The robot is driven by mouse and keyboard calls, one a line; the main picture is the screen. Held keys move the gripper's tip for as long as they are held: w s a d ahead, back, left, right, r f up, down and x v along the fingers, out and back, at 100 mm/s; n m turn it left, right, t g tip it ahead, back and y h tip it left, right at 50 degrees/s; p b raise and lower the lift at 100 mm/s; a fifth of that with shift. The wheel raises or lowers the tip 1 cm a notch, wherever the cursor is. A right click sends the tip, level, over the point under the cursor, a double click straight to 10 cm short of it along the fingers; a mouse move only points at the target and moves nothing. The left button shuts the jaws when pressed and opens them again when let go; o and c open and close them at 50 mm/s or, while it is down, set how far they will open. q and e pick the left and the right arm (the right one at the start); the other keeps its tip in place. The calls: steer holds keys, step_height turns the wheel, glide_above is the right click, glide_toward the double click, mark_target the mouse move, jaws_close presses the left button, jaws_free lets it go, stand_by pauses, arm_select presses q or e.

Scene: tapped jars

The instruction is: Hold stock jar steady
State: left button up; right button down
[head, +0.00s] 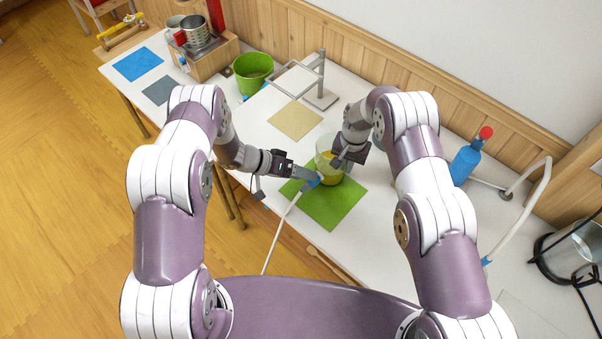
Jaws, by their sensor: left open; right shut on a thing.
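The stock jar (325,147) is a clear vessel with yellow liquid low in it, standing upright on the green mat (335,208). My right gripper (347,161) is at the jar's right side, shut on it; its arm hides part of the jar. My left gripper (307,175) is open at the jar's lower left, close to a small blue part (314,182). A white tube (281,230) runs from near there down over the table's front edge. I cannot tell whether the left fingers touch the blue part.
Behind stand a metal stand (320,95), a tan mat (295,118) and a green bucket (253,70). A blue bottle with a red top (466,160) and a white bent pipe (530,183) are at right. A wooden stick (330,264) lies near the front edge.

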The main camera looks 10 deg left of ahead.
arm_select(q)
steer(key=shift+v, duration=1.8)
steer(key=v, duration=1.2)
steer(key=shift+a, duration=0.1)
stand_by(0.6)
arm_select(e)
steer(key=c, duration=1.2)
jaws_free()
